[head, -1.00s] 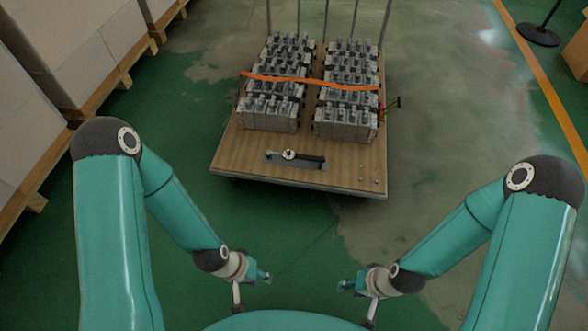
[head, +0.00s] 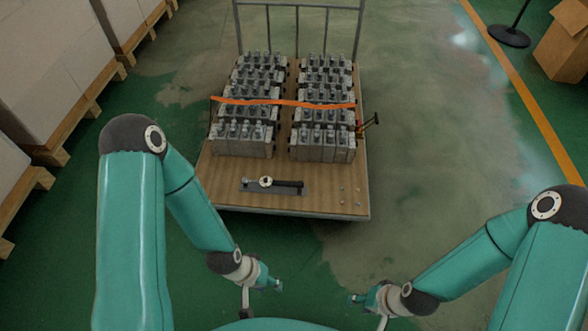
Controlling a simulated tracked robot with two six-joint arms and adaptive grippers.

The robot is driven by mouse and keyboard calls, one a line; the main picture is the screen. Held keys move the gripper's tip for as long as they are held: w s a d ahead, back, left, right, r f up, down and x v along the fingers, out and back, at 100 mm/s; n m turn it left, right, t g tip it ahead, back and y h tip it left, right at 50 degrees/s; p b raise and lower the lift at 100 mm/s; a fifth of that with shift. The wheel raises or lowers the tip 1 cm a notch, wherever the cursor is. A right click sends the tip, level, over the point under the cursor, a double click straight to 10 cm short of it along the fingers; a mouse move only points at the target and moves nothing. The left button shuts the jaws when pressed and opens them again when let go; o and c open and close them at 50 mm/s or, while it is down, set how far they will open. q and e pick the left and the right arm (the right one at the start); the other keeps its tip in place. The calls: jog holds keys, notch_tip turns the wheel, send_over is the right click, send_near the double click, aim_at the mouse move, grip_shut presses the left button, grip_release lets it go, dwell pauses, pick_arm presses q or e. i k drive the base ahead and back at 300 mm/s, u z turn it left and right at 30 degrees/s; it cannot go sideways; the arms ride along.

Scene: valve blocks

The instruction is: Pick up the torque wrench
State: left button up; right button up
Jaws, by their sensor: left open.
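The torque wrench (head: 285,183) lies across the front part of the wooden cart deck, on a flat grey tray (head: 262,191). It has a round pale dial near its left end and a dark handle pointing right. My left gripper (head: 278,285) is open and empty, below and in front of the cart's front edge in the picture. My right gripper (head: 354,299) is also in front of the cart, further right, and holds nothing visible; its fingers are small and seen side-on. Both grippers are apart from the wrench.
Two rows of grey valve blocks (head: 323,140) stand on the cart (head: 225,172) behind the wrench, under an orange strap (head: 285,102). Small bits lie at the deck's front right. Pallets with large boxes (head: 45,70) line the left. A cardboard box (head: 565,45) stands far right.

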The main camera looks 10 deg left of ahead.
aim_at(244, 180)
jog(key=z, duration=0.05)
jog(key=i, duration=1.1)
jog(key=u, duration=0.35)
